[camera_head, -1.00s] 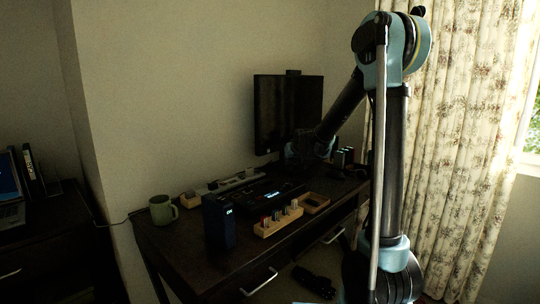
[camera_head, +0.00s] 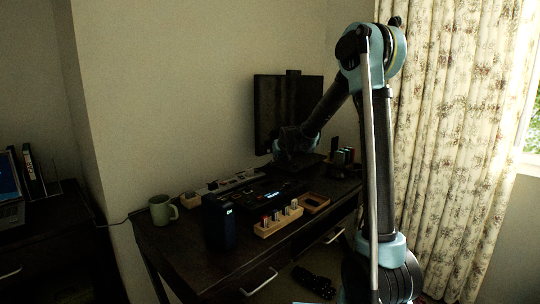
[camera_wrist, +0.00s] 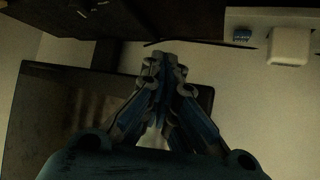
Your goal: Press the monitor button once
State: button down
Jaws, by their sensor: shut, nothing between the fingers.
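The black monitor (camera_head: 270,108) stands against the wall at the back of the desk. In the wrist view its dark panel (camera_wrist: 48,115) fills the left and runs behind my fingers. My gripper (camera_wrist: 165,58) is shut and empty, its fingertips together near the monitor's edge. In the head view my gripper (camera_head: 283,150) is dark and small in front of the monitor's lower right part. I cannot tell whether it touches the monitor. The monitor button cannot be made out in either view.
A white socket block (camera_wrist: 290,45) shows in the wrist view.

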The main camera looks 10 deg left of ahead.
jog(key=shift+w+a, duration=0.45)
jog(key=shift+a, duration=0.15)
jog(key=shift+w+a, duration=0.1)
jog(key=shift+a, duration=0.05)
dwell(1.1)
jog(key=shift+w+a, duration=0.15)
jog(key=shift+a, duration=0.05)
jog(key=shift+w+a, duration=0.25)
jog(key=shift+a, duration=0.05)
dwell(1.0)
dwell(0.3)
jog(key=shift+s+d, duration=0.5)
jog(key=shift+d, duration=0.15)
jog(key=shift+s+d, duration=0.8)
jog(key=shift+d, duration=0.2)
jog(key=shift+s+d, duration=0.75)
jog(key=shift+d, duration=0.2)
